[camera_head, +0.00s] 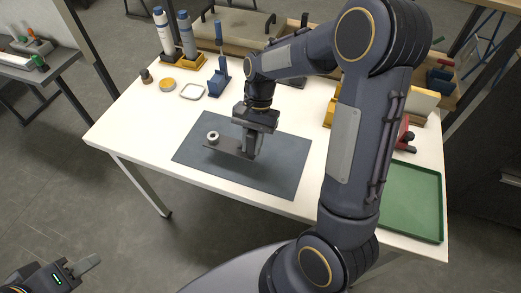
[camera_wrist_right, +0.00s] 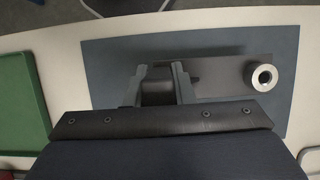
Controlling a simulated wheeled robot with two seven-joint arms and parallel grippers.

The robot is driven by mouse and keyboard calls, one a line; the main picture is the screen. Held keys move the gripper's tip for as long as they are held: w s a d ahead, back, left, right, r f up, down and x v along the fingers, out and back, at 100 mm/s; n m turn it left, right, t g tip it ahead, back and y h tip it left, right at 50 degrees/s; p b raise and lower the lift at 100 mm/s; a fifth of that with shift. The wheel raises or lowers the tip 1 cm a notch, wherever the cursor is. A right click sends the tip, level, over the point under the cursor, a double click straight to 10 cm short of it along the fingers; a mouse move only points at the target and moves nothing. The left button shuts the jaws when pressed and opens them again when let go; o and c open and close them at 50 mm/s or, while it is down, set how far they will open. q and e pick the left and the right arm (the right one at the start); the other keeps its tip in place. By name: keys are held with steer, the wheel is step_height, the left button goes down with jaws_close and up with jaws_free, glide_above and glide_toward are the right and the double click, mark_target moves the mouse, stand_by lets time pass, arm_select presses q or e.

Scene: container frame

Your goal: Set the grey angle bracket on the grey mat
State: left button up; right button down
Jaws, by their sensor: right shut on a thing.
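The grey angle bracket (camera_head: 226,147) is over the grey mat (camera_head: 285,165). Its flat plate runs left from my right gripper (camera_head: 249,150). A round silver ring-shaped piece (camera_head: 213,137) is on the plate's far end. The right wrist view shows the plate (camera_wrist_right: 218,74) and the silver piece (camera_wrist_right: 264,77) too. My right gripper (camera_wrist_right: 158,88) is shut on the bracket's upright part, between its fingers. I cannot tell whether the plate touches the mat or hangs just above it. My left gripper (camera_head: 84,266) is low at the left, off the table; its finger opening is unclear.
A green tray (camera_head: 412,238) stands at the table's right. A blue tool holder (camera_head: 218,82), yellow disc (camera_head: 167,85), white square dish (camera_head: 192,91) and bottles (camera_head: 187,38) stand at the back left. A yellow holder (camera_head: 330,112) is behind my right arm. Bare mat surrounds the bracket.

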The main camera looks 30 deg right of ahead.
steer(key=shift+w+d+f, duration=0.15)
steer(key=shift+d+f, duration=0.85)
steer(key=shift+f, duration=0.15)
steer(key=f, duration=0.3)
steer(key=shift+d+p, duration=0.35)
steer(key=shift+f, duration=0.5)
steer(key=c, duration=1.2)
jaws_free()
steer(key=shift+f, duration=0.1)
steer(key=shift+c, duration=0.2)
